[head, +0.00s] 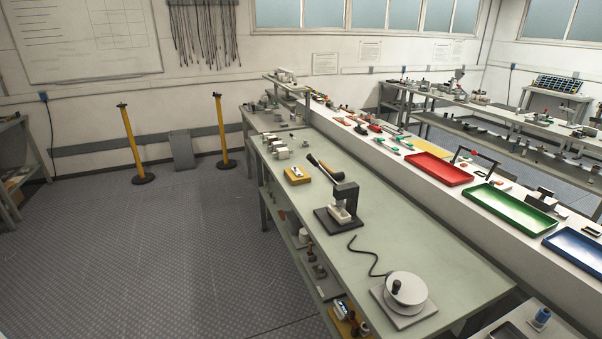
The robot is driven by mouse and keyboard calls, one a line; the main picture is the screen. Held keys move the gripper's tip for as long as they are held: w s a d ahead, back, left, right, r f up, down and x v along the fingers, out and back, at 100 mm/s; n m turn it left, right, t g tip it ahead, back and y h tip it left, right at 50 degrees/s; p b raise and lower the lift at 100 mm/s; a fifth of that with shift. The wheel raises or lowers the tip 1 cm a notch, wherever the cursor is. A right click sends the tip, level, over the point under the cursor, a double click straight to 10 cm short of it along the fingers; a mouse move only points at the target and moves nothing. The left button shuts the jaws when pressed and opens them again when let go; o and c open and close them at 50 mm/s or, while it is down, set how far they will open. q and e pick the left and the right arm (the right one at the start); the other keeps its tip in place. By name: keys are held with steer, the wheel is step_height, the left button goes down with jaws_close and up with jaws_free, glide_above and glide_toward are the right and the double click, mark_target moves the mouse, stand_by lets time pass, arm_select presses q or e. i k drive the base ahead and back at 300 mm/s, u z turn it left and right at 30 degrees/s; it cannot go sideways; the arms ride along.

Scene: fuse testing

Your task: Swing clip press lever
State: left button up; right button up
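The clip press (345,197) stands on a dark base plate on the pale green workbench, right of the picture's middle. Its black lever (325,171) slants up and to the left from the press head, with a thick dark grip at its upper end. A pale block (340,213) sits on the base beneath the head; whether a clip or fuse is in it is too small to tell. Neither of my grippers shows in the head view, so nothing of mine is seen near the lever.
A yellow block (297,176) with a small white part lies left of the press. A crank wheel (405,290) with a black cable stands at the bench's near end. Red (440,182), green and blue trays line the raised shelf behind. Bare bench lies right of the press.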

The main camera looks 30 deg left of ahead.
mark_target(314, 161)
steer(key=u, duration=0.4)
steer(key=i, duration=0.9)
steer(key=z, duration=0.45)
